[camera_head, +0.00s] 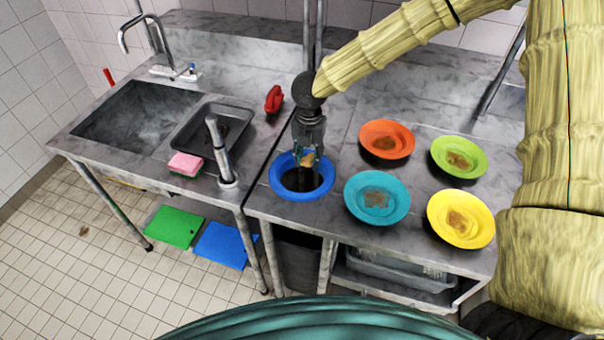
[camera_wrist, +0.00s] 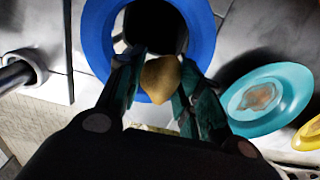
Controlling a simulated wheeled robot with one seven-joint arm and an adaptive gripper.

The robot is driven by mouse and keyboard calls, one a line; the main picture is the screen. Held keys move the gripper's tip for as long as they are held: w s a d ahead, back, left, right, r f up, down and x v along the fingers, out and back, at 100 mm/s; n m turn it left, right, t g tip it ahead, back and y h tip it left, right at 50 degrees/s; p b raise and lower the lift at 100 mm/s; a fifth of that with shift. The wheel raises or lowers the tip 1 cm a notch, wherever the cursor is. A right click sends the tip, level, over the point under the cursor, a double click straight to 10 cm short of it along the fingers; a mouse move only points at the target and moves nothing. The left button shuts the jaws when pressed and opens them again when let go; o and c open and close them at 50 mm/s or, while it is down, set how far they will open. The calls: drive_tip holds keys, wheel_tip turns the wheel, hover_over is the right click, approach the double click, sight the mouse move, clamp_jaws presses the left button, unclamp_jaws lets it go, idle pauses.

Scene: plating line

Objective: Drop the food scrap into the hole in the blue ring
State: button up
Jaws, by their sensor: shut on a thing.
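The food scrap (camera_wrist: 161,78) is a tan-brown lump held between the fingertips of my gripper (camera_wrist: 160,85). In the head view the scrap (camera_head: 308,159) shows small between the fingers of my gripper (camera_head: 308,157). My gripper is shut on it and points down above the blue ring (camera_head: 286,189). The ring lies around a dark round hole in the steel counter. In the wrist view the scrap overlaps the near part of the blue ring (camera_wrist: 207,45) and the edge of the dark hole (camera_wrist: 155,25). The gap in height between scrap and ring is hard to tell.
Orange (camera_head: 366,134), green (camera_head: 478,148), teal (camera_head: 354,190) and yellow (camera_head: 440,208) plates with brown residue stand right of the ring. Left are a metal post (camera_head: 219,150), a pink sponge (camera_head: 186,162), a dark tray (camera_head: 180,140) and a sink (camera_head: 135,120). A red object (camera_head: 273,98) lies behind.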

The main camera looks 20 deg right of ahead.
drive_tip(key=o, duration=0.5)
drive_tip(key=shift+w+f, duration=0.1)
drive_tip(key=o, duration=0.3)
drive_tip(key=shift+w+f, duration=0.2)
drive_tip(key=shift+w, duration=0.05)
drive_tip(key=shift+o, duration=0.2)
drive_tip(key=shift+w+f, duration=0.15)
drive_tip(key=shift+s+r, duration=0.3)
drive_tip(key=shift+w+r, duration=0.2)
drive_tip(key=shift+r, duration=0.3)
wheel_tip(320, 180, up, 11)
drive_tip(key=shift+s+f, duration=0.15)
drive_tip(key=shift+f, duration=0.05)
